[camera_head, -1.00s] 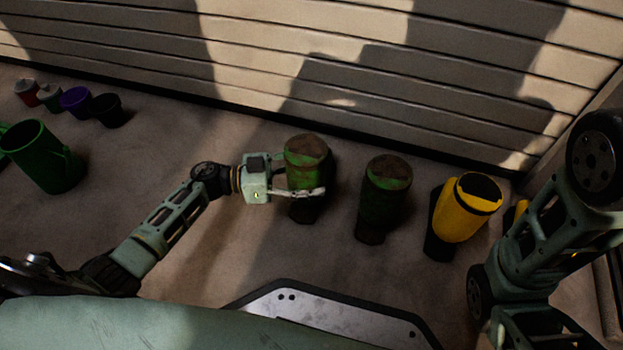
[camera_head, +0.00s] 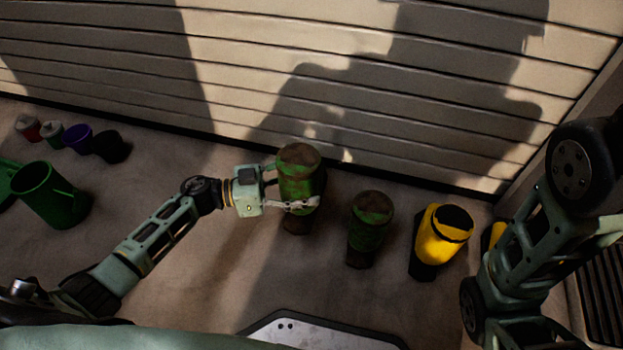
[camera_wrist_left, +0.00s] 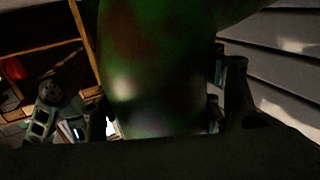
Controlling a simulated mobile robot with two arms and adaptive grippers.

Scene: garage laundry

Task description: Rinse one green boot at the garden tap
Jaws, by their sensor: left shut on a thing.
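A muddy green boot (camera_head: 299,172) with a brown top stands upright in my left gripper (camera_head: 298,187), which is shut around its shaft. The boot seems raised, but I cannot tell whether its sole is clear of the floor. In the left wrist view the boot's green and brown shaft (camera_wrist_left: 155,75) fills the middle, close and dark. A second muddy green boot (camera_head: 370,225) stands on the floor to its right, apart from it. My right arm shows at the right edge; its gripper is out of view. No garden tap is in view.
A yellow and black boot (camera_head: 441,240) stands right of the green boots. A green watering can (camera_head: 50,195) and several small pots, including a purple one (camera_head: 77,138), are at the left. The slatted wall (camera_head: 330,90) runs behind. Floor between the pots and my left arm is clear.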

